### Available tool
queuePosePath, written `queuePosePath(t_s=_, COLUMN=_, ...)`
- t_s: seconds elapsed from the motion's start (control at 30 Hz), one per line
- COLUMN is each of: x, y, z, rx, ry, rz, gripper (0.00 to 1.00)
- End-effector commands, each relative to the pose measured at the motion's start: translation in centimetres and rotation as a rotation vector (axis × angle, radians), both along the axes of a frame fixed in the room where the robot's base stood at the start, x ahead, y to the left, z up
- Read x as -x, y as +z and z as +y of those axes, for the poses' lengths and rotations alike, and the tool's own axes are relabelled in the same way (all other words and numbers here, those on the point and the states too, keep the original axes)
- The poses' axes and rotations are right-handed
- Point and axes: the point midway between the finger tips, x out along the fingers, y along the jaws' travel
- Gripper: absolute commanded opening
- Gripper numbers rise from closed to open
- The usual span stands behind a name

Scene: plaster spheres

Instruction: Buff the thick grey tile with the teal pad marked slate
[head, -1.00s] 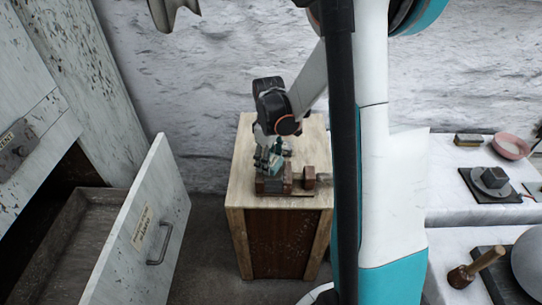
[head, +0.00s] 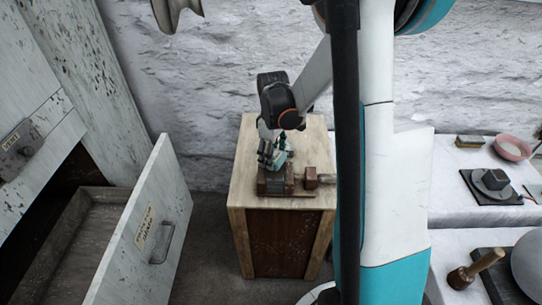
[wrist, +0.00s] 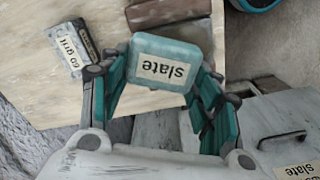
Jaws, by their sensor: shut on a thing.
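My gripper (head: 270,160) is shut on the teal pad (wrist: 163,64), whose pale label reads "slate" and appears upside down in the wrist view. The fingers grip the pad from two sides, over the wooden stand. In the head view the fingers mostly hide the pad. A small grey block (head: 276,186), which looks like the thick grey tile, sits between brown clamp pieces just below and in front of the gripper. I cannot tell whether the pad touches it.
A wooden stand (head: 240,200) carries the clamp (head: 311,178). A block labelled "60 grit" (wrist: 72,50) lies beside the pad. An open drawer (head: 150,235) juts out at left. A pale table (head: 450,215) at right holds a mallet (head: 476,269) and a pink bowl (head: 512,148).

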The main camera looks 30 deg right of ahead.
Motion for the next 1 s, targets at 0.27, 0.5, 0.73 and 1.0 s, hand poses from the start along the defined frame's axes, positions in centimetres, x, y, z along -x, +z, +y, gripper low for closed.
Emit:
queuePosePath(t_s=0.27, x=0.0, y=0.4, z=0.0, rx=0.000, ry=0.000, rz=0.000, gripper=0.31)
queuePosePath(t_s=0.5, x=0.0, y=2.3, z=0.0, rx=0.000, ry=0.000, rz=0.000, gripper=0.31)
queuePosePath(t_s=0.73, x=0.0, y=2.5, z=0.0, rx=0.000, ry=0.000, rz=0.000, gripper=0.31)
queuePosePath(t_s=1.0, x=0.0, y=3.3, z=0.0, rx=0.000, ry=0.000, rz=0.000, gripper=0.31)
